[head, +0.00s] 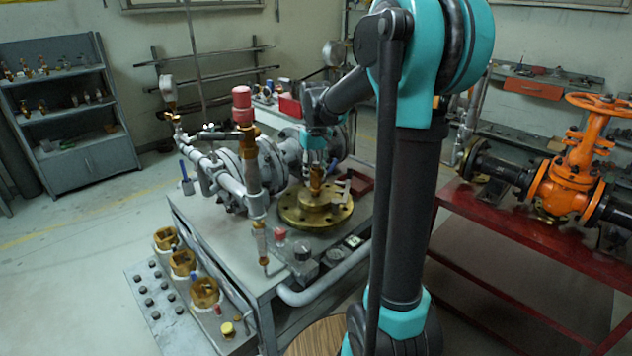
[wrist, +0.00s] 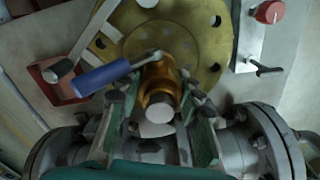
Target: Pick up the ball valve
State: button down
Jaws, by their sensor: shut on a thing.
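The ball valve is a small brass body (wrist: 160,85) with a pale round end and a lever with a blue handle (wrist: 105,75) in the wrist view. My gripper (wrist: 160,108) has its fingers on either side of this body and is shut on it. In the head view, the brass ball valve (head: 316,180) shows just below my gripper (head: 315,163), over the yellow brass flange (head: 300,214). The flange (wrist: 205,45) lies behind the valve in the wrist view. I cannot tell whether the valve touches the flange.
Large grey flanged pipework (head: 240,165) stands close behind and left on the grey workbench. A red tray (head: 362,184) lies right of the flange. A red-knobbed fitting (head: 280,234) is in front. An orange gate valve (head: 570,180) stands on a red table at right.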

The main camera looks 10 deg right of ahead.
notch_tip(320, 180, up, 22)
jog(key=shift+r, duration=0.25)
dwell(1.1)
jog(key=shift+s, duration=0.1)
